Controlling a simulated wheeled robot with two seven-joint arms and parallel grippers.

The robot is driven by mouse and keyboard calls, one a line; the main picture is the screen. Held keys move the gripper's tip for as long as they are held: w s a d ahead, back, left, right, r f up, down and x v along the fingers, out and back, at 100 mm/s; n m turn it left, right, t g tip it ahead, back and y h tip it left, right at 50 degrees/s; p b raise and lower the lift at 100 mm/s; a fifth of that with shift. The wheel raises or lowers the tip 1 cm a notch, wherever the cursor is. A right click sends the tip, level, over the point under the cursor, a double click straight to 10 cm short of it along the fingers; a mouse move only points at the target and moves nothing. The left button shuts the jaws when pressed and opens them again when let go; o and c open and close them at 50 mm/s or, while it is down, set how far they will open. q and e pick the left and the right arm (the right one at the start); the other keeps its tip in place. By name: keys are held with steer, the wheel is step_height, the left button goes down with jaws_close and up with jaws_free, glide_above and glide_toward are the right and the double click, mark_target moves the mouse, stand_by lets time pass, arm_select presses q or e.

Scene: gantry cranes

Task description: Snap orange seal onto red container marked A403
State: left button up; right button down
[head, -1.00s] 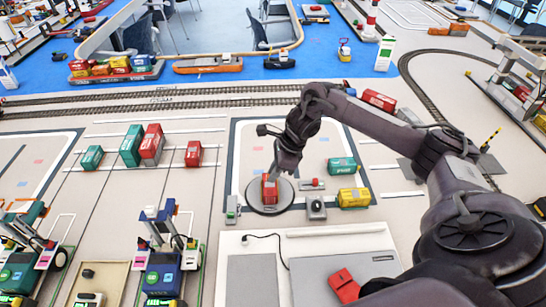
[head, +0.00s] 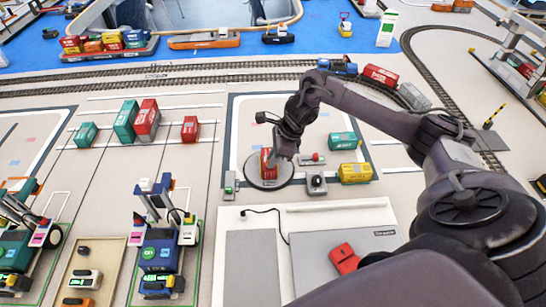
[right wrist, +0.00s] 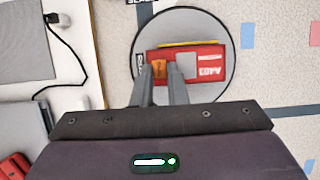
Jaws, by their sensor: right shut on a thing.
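The red container marked A403 (right wrist: 208,69) lies on a round grey turntable plate (right wrist: 150,32). In the head view the container (head: 268,163) stands on the same plate (head: 262,184), below my right wrist. My right gripper (right wrist: 161,71) is shut on the small orange seal (right wrist: 158,67), at the container's left end in the right wrist view. The seal overlaps the container there; I cannot tell whether it is seated. In the head view the right gripper (head: 282,156) is partly hidden beside the container. My left gripper is not in view.
A green container (head: 343,141) and a yellow container (head: 355,173) stand right of the plate. A small device with a round knob (head: 316,184) is close by. A red block (head: 343,258) lies on the near panel. A train (head: 380,75) stands on the track behind my arm.

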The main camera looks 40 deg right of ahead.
stand_by(0.4)
steer(key=shift+b, duration=0.3)
stand_by(0.4)
steer(key=shift+f+b, duration=0.35)
steer(key=shift+b, duration=0.4)
stand_by(1.1)
steer(key=c, duration=0.9)
jaws_free()
step_height(320, 180, up, 7)
steer(key=p, duration=0.3)
steer(key=shift+p, duration=0.4)
stand_by(0.4)
